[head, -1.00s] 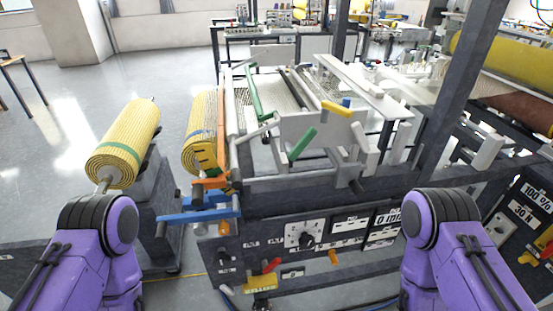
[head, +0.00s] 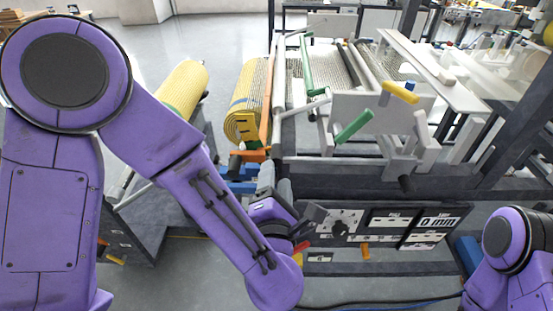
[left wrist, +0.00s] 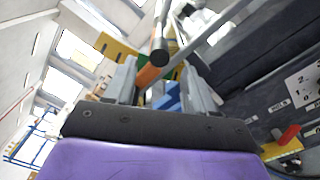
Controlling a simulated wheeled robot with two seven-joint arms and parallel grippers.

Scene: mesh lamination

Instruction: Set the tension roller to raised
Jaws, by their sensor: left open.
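Several rollers lie along the laminating machine, and I cannot tell by sight which is the tension roller. A long orange bar (head: 265,115) runs beside the yellow mesh roll (head: 245,110). At its near end are an orange piece (head: 250,155) and blue bars (head: 240,172), partly hidden by my arm. My left gripper (head: 275,183) is open just in front of these. In the left wrist view, its two grey fingers (left wrist: 163,82) stand apart. An orange handle (left wrist: 148,75), blue bars (left wrist: 170,96) and a black-ended rod (left wrist: 160,50) show between or beyond them. My right gripper is out of view.
Green (head: 354,127) and yellow (head: 400,92) handles stick out at the machine's near side. Floor is clear at the back left.

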